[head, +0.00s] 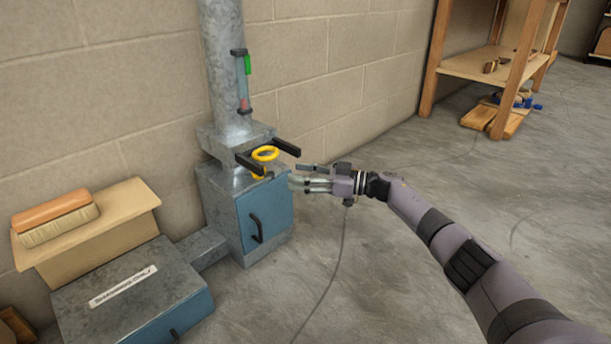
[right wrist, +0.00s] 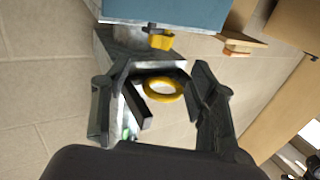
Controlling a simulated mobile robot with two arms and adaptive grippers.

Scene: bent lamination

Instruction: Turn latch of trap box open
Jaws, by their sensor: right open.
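The trap box (head: 219,190) is a grey metal box at the foot of a round duct, with a blue front door (head: 276,207). A yellow ring (head: 265,153) sits at its top, between two black bars. In the right wrist view, the yellow ring (right wrist: 163,101) shows between my fingers, and a small yellow piece (right wrist: 161,42), which may be the latch, sits near the blue door's edge. My right gripper (head: 291,183) is open beside the box's upper right front. No hold on anything shows. My left gripper is out of view.
A black door handle (head: 257,228) stands out from the blue front. A low metal box with a white label (head: 123,286) and a wooden box bearing a brush (head: 55,217) stand at left. A wooden shelf (head: 480,66) stands at back right. Floor at right is mostly clear.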

